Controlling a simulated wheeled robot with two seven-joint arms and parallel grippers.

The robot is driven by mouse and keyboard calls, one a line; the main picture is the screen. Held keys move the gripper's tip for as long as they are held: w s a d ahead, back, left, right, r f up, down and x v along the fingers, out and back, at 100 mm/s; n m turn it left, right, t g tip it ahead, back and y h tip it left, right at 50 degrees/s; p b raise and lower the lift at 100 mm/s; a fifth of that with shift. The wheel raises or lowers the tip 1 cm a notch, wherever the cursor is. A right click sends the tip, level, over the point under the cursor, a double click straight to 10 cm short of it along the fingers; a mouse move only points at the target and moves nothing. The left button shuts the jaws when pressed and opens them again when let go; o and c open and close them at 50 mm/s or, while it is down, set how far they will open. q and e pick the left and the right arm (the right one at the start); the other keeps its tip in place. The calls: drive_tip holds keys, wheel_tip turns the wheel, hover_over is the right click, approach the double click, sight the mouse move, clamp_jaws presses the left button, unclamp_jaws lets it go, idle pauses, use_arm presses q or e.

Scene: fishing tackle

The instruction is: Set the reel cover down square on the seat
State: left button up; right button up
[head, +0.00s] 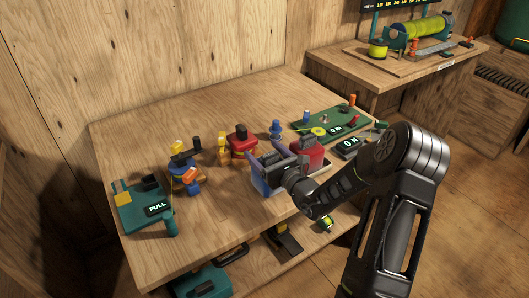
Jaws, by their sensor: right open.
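My right gripper (263,156) reaches in from the right over the front right of the bench. It is open, and its blue fingers point toward the back left. A red block with a black top (240,143) stands just beyond the fingers, apart from them as far as I can tell. A second red block (309,153) stands to the right, partly hidden behind my right wrist. I cannot tell which red piece is the reel cover, and the seat is not clearly shown. My left gripper is out of view.
A green PULL board (130,216) lies at the bench's left end. A blue, yellow and black reel-like assembly (184,172) stands right of it. A green panel (325,124) and a blue knob (276,129) are at the right. The bench's back left (150,125) is clear.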

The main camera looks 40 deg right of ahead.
sight(272, 160)
drive_tip(key=s+b, duration=0.1)
drive_tip(key=s, duration=0.7)
drive_tip(key=shift+a, duration=0.1)
drive_tip(key=shift+w, duration=0.1)
idle(0.9)
